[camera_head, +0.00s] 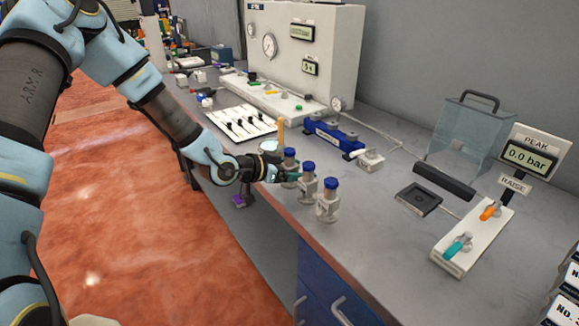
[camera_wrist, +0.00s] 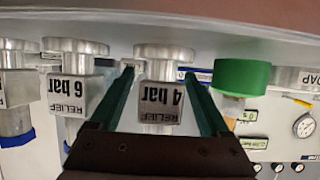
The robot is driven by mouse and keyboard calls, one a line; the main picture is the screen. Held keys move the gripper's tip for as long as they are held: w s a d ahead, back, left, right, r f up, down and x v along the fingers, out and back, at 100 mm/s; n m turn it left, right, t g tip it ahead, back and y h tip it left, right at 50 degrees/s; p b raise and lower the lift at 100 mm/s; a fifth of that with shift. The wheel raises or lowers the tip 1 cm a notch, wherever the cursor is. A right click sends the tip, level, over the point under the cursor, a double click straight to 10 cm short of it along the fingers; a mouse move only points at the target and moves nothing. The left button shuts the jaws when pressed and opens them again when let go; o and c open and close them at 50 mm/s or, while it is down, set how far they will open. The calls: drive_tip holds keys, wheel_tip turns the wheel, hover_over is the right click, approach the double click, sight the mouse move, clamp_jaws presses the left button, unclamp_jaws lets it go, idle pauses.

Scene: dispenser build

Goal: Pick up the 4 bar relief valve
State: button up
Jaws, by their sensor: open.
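The 4 bar relief valve (camera_wrist: 158,100) is a grey metal block with a round flange, its label upside down in the wrist view. In the head view I take it to be the farthest of three blue-capped valves (camera_head: 289,156), partly hidden by my gripper. My gripper (camera_head: 291,178) is open, low beside that valve. In the wrist view its two green fingers (camera_wrist: 159,78) reach along either side of the 4 bar block, with no clear contact. The 6 bar valve (camera_wrist: 73,92) is just left of the left finger.
The other two blue-capped valves (camera_head: 308,182) (camera_head: 327,203) stand close by toward the front edge. A green round object (camera_wrist: 242,77) is close to the right finger in the wrist view. A blue manifold (camera_head: 333,137) lies behind.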

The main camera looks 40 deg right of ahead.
clamp_jaws()
idle(0.7)
